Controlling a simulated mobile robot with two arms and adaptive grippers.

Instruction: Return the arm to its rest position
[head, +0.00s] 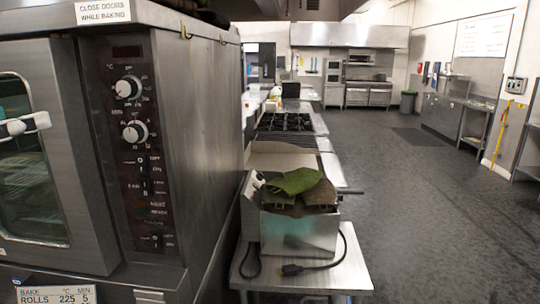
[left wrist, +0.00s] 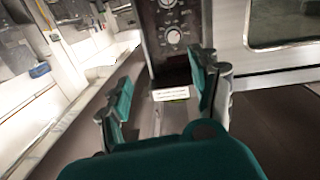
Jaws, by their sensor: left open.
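My left gripper (left wrist: 160,95) shows in the left wrist view, with two green-padded fingers spread apart. Nothing is held between them; a small white label on a surface beyond shows through the gap. The oven's control panel (left wrist: 172,30) with its knobs lies beyond the fingertips. I cannot make out my left gripper clearly in the head view. My right gripper is in neither view.
A large steel oven (head: 200,120) stands close on the left, with a handle (head: 22,125) across its glass door. A steel box with green and brown cloths (head: 298,185) sits on a low steel table (head: 335,278). The floor (head: 400,210) to the right is clear.

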